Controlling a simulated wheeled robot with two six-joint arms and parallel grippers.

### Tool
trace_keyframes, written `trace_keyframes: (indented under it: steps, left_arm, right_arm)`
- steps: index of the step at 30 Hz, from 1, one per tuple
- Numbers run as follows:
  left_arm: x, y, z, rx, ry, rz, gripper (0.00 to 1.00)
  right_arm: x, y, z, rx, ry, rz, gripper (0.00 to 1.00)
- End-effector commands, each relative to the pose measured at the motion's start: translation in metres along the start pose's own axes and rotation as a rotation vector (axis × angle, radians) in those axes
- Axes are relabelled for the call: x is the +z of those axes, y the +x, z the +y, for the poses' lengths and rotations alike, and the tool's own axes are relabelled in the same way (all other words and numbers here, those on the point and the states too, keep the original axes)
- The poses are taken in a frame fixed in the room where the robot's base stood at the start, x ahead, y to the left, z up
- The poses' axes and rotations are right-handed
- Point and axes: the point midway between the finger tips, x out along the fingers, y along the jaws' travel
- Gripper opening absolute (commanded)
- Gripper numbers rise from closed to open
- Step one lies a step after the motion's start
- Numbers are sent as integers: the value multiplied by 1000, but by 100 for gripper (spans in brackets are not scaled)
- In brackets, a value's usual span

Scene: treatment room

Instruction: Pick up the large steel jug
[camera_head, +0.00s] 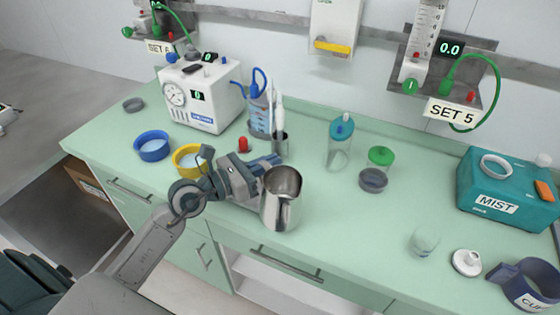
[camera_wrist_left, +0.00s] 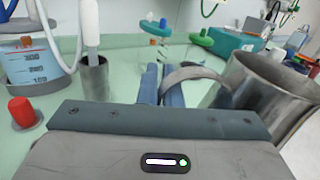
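The large steel jug (camera_head: 281,207) stands upright near the counter's front edge, its open mouth facing up. In the left wrist view the jug (camera_wrist_left: 268,92) fills the right side, and its curved handle (camera_wrist_left: 195,73) reaches left to my fingers. My left gripper (camera_head: 268,161) is at the jug's back left. In the left wrist view its two blue fingers (camera_wrist_left: 160,88) are close together with the handle's strap between them, so it looks shut on the handle. Whether the jug's base touches the counter is hard to tell. My right gripper is not in view.
A small steel beaker (camera_head: 280,145) with white sticks and a red cap (camera_head: 243,145) stand close behind my left gripper. A clear cup (camera_head: 423,242) and teal MIST box (camera_head: 480,190) are right.

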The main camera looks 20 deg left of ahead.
Motion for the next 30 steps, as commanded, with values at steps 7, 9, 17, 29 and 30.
trace_keyframes:
  steps: [7, 9, 17, 29, 30]
  left_arm:
    - [2, -21, 4, -1, 3, 2, 0]
    - [2, -26, 4, -2, 2, 2, 0]
    - [4, -42, 7, -2, 1, 2, 0]
    - [6, -56, 9, -2, -1, 0, 0]
    - [7, -56, 10, -2, -1, 0, 0]
  right_arm:
    - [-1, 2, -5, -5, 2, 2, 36]
    - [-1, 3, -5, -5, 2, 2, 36]
    - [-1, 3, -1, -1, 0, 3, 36]
    - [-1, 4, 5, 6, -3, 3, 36]
    - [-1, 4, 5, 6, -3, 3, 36]
